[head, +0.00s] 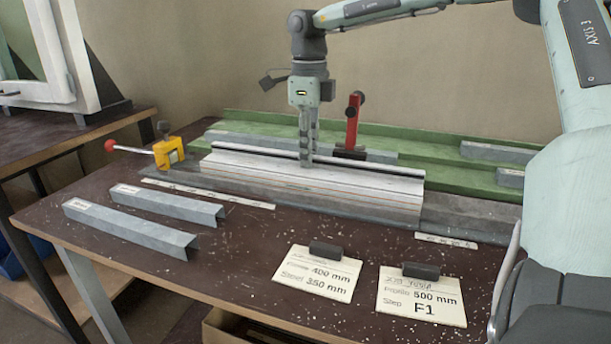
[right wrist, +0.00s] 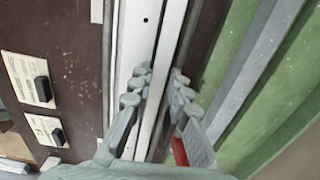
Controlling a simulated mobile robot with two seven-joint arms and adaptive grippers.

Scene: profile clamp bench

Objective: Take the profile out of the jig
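The profile (head: 330,188), a long pale, ribbed metal piece, lies lengthwise in the grey jig (head: 455,212) on the bench. My right gripper (head: 308,160) points down at the profile's rear upper edge. In the right wrist view its fingers (right wrist: 161,78) stand apart on either side of a narrow pale strip of the profile (right wrist: 140,30), with slim gaps showing; contact is not clear. A yellow clamp (head: 168,153) with a red-knobbed handle out to the left stands at the jig's left end. A red clamp lever (head: 353,120) stands upright behind the profile. My left gripper is not in view.
Two grey channel pieces (head: 150,203) (head: 185,203) lie at the front left. Two cards (head: 317,273) (head: 421,297) with dark blocks lie in front. A green rail (head: 440,152) with grey bars runs behind. The bench between channels and cards is clear.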

